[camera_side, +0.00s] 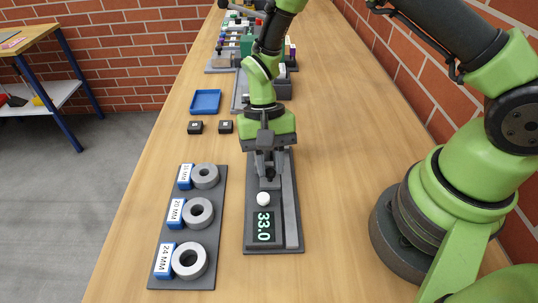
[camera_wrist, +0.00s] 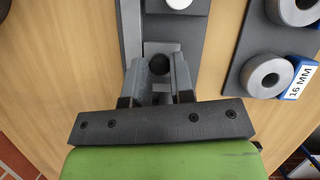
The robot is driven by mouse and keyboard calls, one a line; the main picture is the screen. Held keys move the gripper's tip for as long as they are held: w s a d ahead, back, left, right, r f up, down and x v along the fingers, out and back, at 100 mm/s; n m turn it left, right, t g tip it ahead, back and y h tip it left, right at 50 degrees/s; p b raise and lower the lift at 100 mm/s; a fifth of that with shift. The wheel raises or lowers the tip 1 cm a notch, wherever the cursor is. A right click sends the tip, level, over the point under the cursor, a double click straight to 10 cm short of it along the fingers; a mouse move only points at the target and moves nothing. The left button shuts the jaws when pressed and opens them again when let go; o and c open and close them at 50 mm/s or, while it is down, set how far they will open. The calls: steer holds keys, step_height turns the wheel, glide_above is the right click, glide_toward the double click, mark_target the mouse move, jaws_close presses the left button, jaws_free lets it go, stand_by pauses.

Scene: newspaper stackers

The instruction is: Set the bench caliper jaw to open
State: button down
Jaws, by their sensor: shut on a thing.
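The bench caliper (camera_side: 291,215) lies on the bench, a dark base with a display (camera_side: 264,227) reading 33.0 and a white round knob (camera_side: 264,199) above it. The white knob also shows at the top of the wrist view (camera_wrist: 178,3). My gripper (camera_side: 267,176) points down over the far part of the caliper, beyond the white knob. In the wrist view my gripper (camera_wrist: 159,70) is shut on a dark round knob (camera_wrist: 157,64) between its fingertips. The jaw faces are hidden under my gripper.
A rack (camera_side: 215,222) left of the caliper holds grey rings labelled 16, 20 and 24 MM. Two small black blocks (camera_side: 195,127) and a blue tray (camera_side: 205,102) lie farther back. Bare bench lies right of the caliper.

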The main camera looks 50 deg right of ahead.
steer(key=shift+s+a, duration=0.45)
steer(key=c, duration=1)
jaws_free()
steer(key=shift+o, duration=0.2)
steer(key=shift+w+r, duration=0.1)
steer(key=shift+r, duration=0.05)
steer(key=v, duration=0.9)
steer(key=shift+r, duration=0.35)
steer(key=shift+w+d, duration=0.1)
